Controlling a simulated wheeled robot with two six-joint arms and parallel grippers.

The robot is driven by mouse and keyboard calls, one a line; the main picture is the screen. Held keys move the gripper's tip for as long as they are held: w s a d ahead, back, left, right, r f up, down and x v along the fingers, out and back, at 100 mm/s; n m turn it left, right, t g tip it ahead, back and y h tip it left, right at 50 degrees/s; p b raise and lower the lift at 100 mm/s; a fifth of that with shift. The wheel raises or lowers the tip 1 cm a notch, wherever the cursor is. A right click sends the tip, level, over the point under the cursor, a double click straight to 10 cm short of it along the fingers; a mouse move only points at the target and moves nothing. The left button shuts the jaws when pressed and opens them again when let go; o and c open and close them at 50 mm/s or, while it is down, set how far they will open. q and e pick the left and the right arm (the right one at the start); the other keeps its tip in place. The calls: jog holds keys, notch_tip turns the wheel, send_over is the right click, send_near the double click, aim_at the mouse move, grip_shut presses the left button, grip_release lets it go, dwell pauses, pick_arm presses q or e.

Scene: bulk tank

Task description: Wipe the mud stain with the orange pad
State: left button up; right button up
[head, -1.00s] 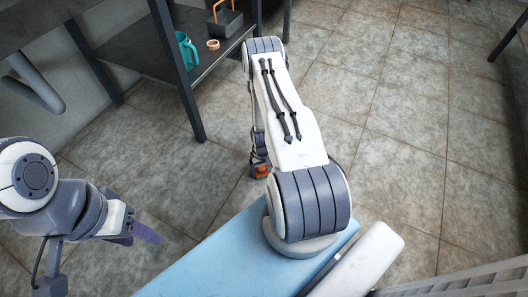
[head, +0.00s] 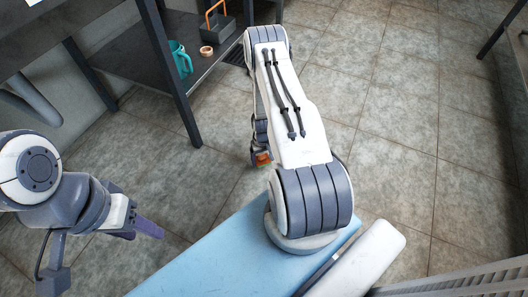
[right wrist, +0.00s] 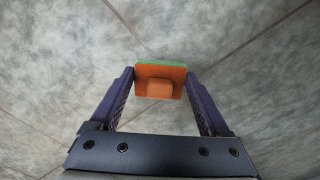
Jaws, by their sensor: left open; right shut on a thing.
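The orange pad (right wrist: 146,72) is between the fingertips of my right gripper (right wrist: 160,76) in the right wrist view. It has an orange block on its near face and a green layer along its far edge. In the head view the pad (head: 262,158) is a small orange patch at the lower end of my right arm, above the floor. The arm hides most of that gripper there. My left gripper (head: 142,230) is at the lower left, open and empty, away from the pad. I see no mud stain in either view.
A dark metal table with a lower shelf (head: 125,58) stands at the upper left. The shelf holds a teal mug (head: 180,58), a tan ring (head: 206,51) and a grey caddy with an orange handle (head: 217,28). Tiled floor (head: 400,110) is clear at the right.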

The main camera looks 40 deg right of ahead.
jog(key=shift+r+p, duration=0.75)
jog(key=shift+r, duration=0.45)
